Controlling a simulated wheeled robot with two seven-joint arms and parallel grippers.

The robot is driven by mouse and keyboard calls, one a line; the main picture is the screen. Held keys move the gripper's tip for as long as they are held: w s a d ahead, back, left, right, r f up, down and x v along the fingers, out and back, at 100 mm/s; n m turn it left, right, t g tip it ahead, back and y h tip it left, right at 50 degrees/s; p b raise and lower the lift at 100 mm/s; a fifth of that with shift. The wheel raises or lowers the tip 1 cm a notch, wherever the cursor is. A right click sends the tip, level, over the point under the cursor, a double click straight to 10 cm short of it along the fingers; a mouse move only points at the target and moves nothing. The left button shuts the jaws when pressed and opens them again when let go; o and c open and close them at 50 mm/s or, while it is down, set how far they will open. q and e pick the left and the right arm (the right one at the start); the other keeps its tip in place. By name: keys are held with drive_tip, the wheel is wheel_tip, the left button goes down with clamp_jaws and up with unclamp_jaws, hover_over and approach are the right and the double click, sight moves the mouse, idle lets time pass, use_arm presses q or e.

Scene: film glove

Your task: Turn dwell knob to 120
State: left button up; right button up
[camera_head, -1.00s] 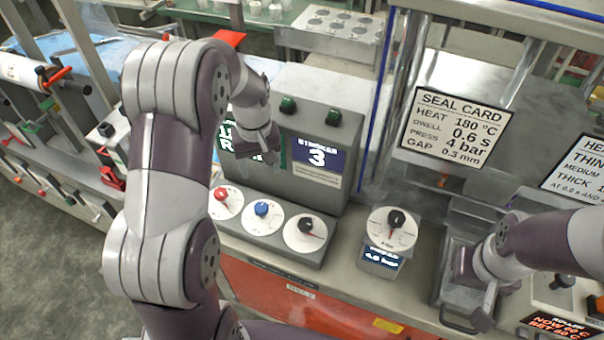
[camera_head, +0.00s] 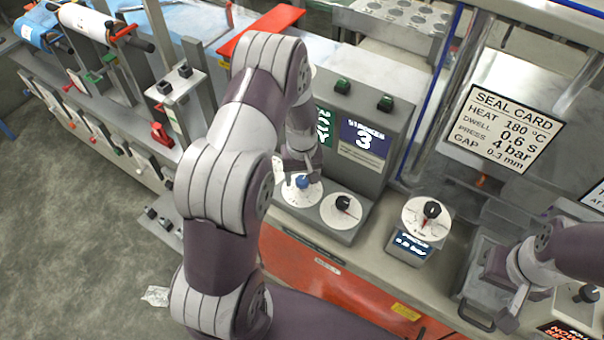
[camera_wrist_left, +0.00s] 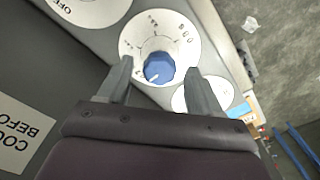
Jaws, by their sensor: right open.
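The blue knob (camera_head: 302,182) stands on a round white dial (camera_head: 296,196) on the grey control box. In the left wrist view the blue knob (camera_wrist_left: 158,68) has a white pointer mark aimed toward the lower left, and its dial carries printed marks too blurred to read surely. My left gripper (camera_head: 303,174) is over this knob. In the wrist view its open fingers (camera_wrist_left: 158,75) stand on either side of the knob, with visible gaps. My right gripper (camera_head: 508,310) is open beside the metal tray at the lower right. No dwell label is readable on the dials.
A black knob (camera_head: 343,202) on a white dial stands right of the blue one. Another black knob (camera_head: 432,209) tops a small display box. The screen (camera_head: 363,137) reads 3. The seal card (camera_head: 502,127) lists dwell 0.6 s. My left arm hides the box's left end.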

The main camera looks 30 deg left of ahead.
use_arm(q)
drive_tip(key=shift+w, duration=0.1)
drive_tip(key=c, duration=0.9)
drive_tip(key=shift+c, duration=0.2)
